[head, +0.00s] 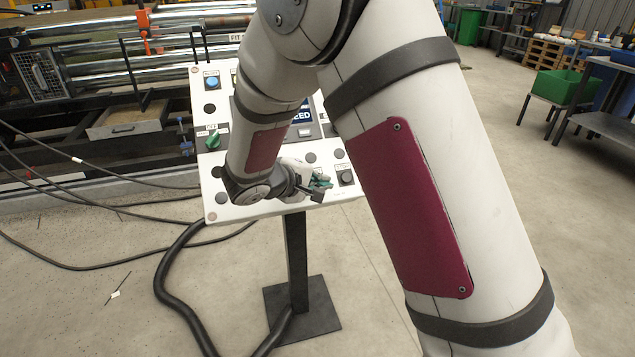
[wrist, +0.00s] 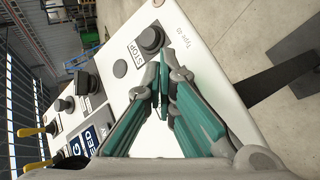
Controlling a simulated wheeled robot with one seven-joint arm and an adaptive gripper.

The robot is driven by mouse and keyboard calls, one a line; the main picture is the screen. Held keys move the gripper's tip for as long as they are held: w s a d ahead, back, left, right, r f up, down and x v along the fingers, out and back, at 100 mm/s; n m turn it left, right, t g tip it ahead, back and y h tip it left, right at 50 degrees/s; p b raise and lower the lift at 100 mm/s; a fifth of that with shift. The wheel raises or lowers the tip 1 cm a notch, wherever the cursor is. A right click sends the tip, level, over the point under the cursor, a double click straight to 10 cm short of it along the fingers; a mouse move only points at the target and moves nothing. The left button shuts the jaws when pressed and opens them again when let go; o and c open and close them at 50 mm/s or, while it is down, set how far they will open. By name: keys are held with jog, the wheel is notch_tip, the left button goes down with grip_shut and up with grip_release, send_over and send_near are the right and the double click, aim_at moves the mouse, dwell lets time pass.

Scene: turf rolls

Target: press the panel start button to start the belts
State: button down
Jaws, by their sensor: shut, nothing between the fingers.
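The white control panel (head: 235,205) stands tilted on a black post in the head view. I cannot make out a start button; my arm and gripper hide part of the panel. Whether the fingertips touch the panel is unclear.
The panel also bears a blue button (head: 212,82), a green knob (head: 212,141) and a display (head: 302,116). Black cables (head: 170,275) lie on the floor left of the post (head: 297,260). Machinery with shiny rollers (head: 150,50) stands behind.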

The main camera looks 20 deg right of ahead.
jog(key=s+r+p, duration=0.1)
jog(key=s+r, duration=0.2)
jog(key=shift+s+r, duration=0.15)
jog(key=shift+r, duration=0.25)
dwell(0.6)
